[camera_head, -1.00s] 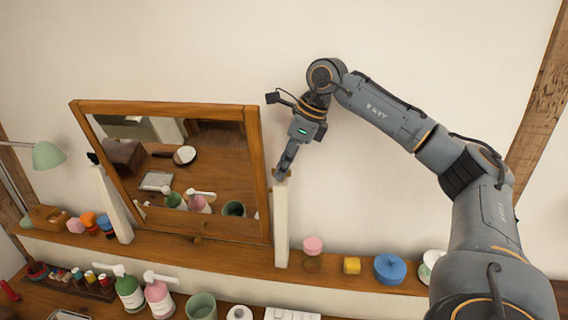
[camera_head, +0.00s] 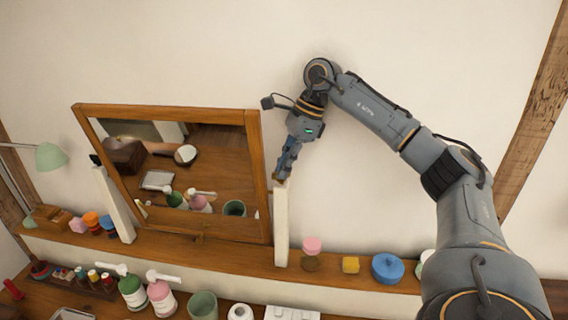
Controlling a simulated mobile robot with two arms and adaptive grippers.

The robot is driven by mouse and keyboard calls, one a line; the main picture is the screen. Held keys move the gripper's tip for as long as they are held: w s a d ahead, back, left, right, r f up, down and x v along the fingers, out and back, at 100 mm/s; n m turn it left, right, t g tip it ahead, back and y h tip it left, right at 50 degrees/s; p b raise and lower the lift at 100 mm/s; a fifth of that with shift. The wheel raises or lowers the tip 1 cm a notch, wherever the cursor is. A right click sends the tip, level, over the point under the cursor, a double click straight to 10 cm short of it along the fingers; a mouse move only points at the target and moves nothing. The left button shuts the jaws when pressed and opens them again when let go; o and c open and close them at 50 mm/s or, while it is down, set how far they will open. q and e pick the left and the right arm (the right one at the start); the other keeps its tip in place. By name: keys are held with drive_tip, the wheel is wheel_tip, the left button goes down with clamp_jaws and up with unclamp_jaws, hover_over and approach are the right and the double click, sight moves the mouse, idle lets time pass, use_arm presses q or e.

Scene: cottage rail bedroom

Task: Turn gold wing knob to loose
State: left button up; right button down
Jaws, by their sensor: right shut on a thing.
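A wood-framed mirror (camera_head: 253,170) hangs tilted between two pale posts, the left post (camera_head: 115,205) and the right post (camera_head: 281,225). My right gripper (camera_head: 280,176) points down at the top of the right post, beside the mirror's right edge. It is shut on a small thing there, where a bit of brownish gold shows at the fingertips. That is the gold wing knob (camera_head: 277,178), mostly hidden by the fingers, so its angle cannot be told. A dark knob (camera_head: 94,159) sits on top of the left post. My left gripper is not in view.
Pump bottles (camera_head: 161,297) and a green cup (camera_head: 203,305) stand below. The wall right of the mirror is bare.

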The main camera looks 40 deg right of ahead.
drive_tip(key=shift+r, duration=0.1)
drive_tip(key=c, duration=1.5)
unclamp_jaws()
wheel_tip(320, 180, up, 10)
